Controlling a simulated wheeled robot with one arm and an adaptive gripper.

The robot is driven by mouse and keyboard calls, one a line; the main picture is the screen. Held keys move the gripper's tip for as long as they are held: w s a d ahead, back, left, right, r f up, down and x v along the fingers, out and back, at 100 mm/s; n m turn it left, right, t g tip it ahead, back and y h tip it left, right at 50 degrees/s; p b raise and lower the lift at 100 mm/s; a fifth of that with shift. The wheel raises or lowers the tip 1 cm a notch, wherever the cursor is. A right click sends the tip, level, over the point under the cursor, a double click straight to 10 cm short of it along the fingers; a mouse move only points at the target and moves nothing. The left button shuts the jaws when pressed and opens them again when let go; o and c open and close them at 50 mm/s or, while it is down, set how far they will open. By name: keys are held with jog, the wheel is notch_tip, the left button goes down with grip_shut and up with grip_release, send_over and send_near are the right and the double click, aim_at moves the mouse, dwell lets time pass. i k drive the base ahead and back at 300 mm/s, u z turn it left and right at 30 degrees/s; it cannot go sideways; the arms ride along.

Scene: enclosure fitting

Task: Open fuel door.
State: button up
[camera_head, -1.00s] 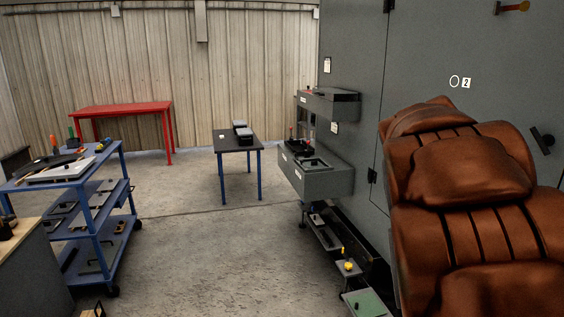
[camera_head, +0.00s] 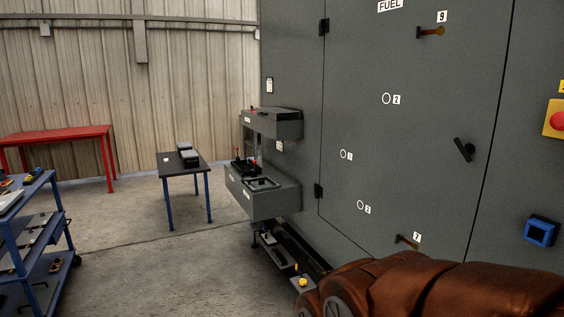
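The fuel door (camera_head: 350,181) is a large grey panel in the grey enclosure wall, flush and shut. A "FUEL" label (camera_head: 390,5) sits at its top. A black handle (camera_head: 464,150) is on its right side, tilted. Black hinges (camera_head: 319,191) show on its left edge. An orange-and-dark latch (camera_head: 431,33) is by the number 9, and another latch (camera_head: 406,242) is by the number 7. Several small numbered rings (camera_head: 386,98) are on the panel. My brown arm crosses the lower right. My gripper is not in view.
A red button on a yellow box (camera_head: 556,119) and a blue-framed box (camera_head: 541,231) are right of the door. Grey shelves (camera_head: 263,193) jut out left of it. A dark table (camera_head: 184,167), a red table (camera_head: 56,135) and a blue cart (camera_head: 39,244) stand left. Floor between is clear.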

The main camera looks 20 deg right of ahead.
aim_at(407, 164)
jog(key=u, duration=0.5)
jog(key=k, duration=1.1)
jog(key=z, duration=0.6)
jog(key=i, duration=1.35)
jog(key=u, duration=0.1)
